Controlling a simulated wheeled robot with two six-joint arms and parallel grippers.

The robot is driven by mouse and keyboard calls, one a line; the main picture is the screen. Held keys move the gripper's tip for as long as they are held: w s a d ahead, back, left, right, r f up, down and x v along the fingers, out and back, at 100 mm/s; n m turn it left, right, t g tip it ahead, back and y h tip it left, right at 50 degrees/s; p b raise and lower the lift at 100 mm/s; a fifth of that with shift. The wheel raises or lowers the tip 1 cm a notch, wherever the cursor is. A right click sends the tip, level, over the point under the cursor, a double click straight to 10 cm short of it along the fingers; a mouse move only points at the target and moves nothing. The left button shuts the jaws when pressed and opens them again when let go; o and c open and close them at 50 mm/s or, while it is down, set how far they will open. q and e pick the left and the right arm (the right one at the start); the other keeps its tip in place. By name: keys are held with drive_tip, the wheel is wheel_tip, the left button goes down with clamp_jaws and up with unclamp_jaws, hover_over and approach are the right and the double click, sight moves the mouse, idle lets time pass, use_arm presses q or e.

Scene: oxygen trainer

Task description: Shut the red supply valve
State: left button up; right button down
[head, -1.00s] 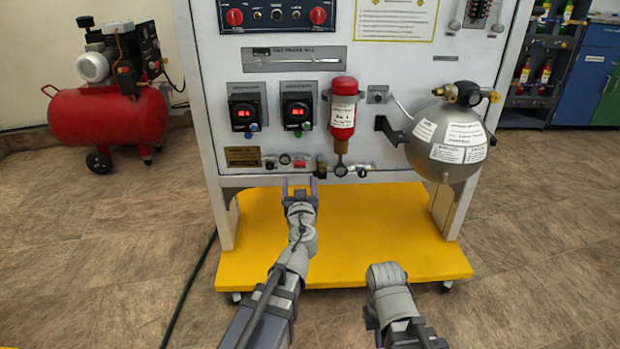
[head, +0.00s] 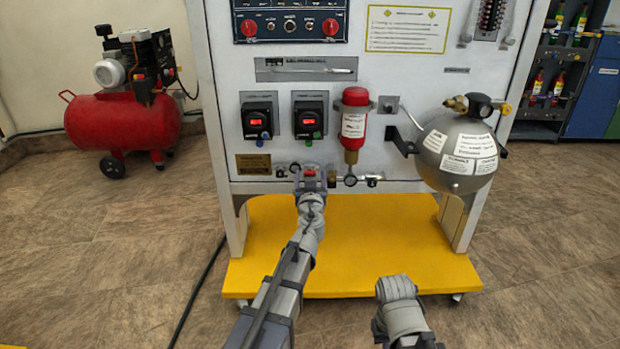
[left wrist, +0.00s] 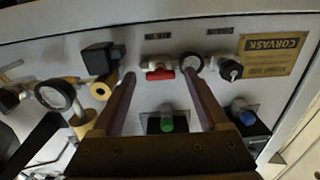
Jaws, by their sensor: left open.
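The red supply valve (head: 310,172) is a small red handle on the lower edge of the white panel. In the left wrist view the red valve handle (left wrist: 160,75) lies across a silver fitting and appears between my left fingertips. My left gripper (head: 311,180) is open in front of the valve, its fingers pointing at the panel. In the left wrist view the left gripper (left wrist: 159,80) has a finger on each side of the handle with gaps; I cannot tell how deep the fingers reach. My right arm shows at the lower right, but its gripper does not.
A round gauge (left wrist: 192,63) sits close by the right finger, and a black knob (left wrist: 230,69) is beyond it. A black block (left wrist: 100,57) is near the left finger. A red-capped cylinder (head: 354,125) and a grey tank (head: 459,152) are to the right.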

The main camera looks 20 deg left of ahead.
use_arm(q)
drive_tip(key=shift+c, duration=0.4)
clamp_jaws()
